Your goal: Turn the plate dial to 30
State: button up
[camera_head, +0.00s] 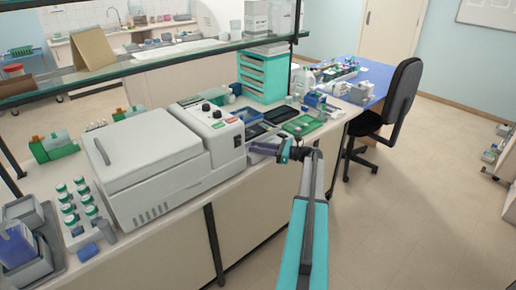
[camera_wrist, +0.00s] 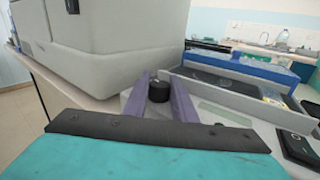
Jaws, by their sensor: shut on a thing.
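In the wrist view a small black round knob (camera_wrist: 158,93), which looks like the plate dial, stands on a pale grey unit between my purple fingers. My gripper (camera_wrist: 161,84) is shut on this dial, one finger on each side of it. No dial scale or number can be read, so its setting cannot be told. In the head view my gripper (camera_head: 266,151) reaches the front edge of the bench, just right of the large grey machine. The dial is not discernible there, and the pale unit is mostly hidden behind the gripper.
The large grey machine (camera_head: 150,160) with its own two black knobs stands close on the left. A grey tray (camera_wrist: 245,101) and a dark phone-like device (camera_wrist: 298,147) lie to the right. A teal drawer unit (camera_head: 264,75) stands behind.

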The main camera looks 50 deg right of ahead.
jog(key=o, duration=1)
jog(key=shift+o, duration=0.2)
jog(key=shift+s, duration=0.1)
jog(key=b+v, duration=0.3)
jog(key=v, duration=1)
jog(key=shift+s+b, duration=0.25)
jog(key=shift+b, duration=0.05)
jog(key=shift+d, duration=0.15)
